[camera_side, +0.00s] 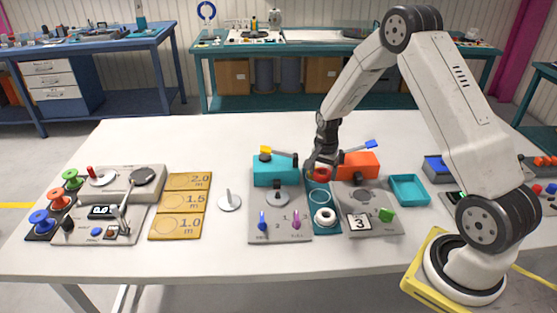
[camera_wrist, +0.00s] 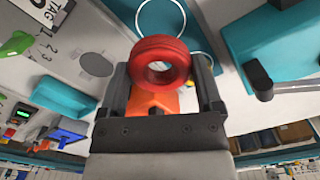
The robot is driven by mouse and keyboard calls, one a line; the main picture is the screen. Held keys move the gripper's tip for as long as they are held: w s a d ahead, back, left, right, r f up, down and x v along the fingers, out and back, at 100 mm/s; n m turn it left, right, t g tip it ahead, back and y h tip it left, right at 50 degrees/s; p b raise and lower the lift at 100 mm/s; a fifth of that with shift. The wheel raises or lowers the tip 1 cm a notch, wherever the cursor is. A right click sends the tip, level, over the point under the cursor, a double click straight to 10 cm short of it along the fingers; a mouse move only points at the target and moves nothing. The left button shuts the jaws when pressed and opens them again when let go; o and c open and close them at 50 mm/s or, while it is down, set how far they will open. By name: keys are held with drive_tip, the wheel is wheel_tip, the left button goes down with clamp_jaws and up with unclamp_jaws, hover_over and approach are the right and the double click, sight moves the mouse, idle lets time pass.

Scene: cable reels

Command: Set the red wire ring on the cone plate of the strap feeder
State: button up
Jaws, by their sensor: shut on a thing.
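My gripper (camera_side: 322,162) is shut on the red wire ring (camera_side: 323,174), above the back end of a teal strip (camera_side: 322,233) between two machines. In the wrist view the ring (camera_wrist: 161,45) sits between the two dark fingers (camera_wrist: 160,78), its hole facing the camera. A grey panel left of the strip carries a round plate with a small upright cone (camera_side: 277,197), in front of a teal machine (camera_side: 275,171). Right of the strip, an orange machine (camera_side: 360,165) stands behind a panel with a flat grey disc (camera_side: 365,195). I cannot read which is the strap feeder.
A white ring (camera_side: 325,217) lies on the teal strip, in front of an empty circle outline (camera_side: 319,197). Blue (camera_side: 262,221) and pink (camera_side: 297,220) levers stand on the left panel. A green block (camera_side: 386,214) and an empty teal tray (camera_side: 409,189) are at right.

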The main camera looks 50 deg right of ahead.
drive_tip(key=w+a, duration=0.3)
drive_tip(key=w+a+r, duration=0.1)
drive_tip(key=w+a, duration=0.5)
drive_tip(key=a, duration=0.1)
drive_tip(key=shift+a+r, duration=0.1)
drive_tip(key=shift+r, duration=0.05)
drive_tip(key=shift+f, duration=2.3)
drive_tip(key=shift+f, duration=0.2)
drive_tip(key=shift+f, duration=1.15)
drive_tip(key=o, duration=1)
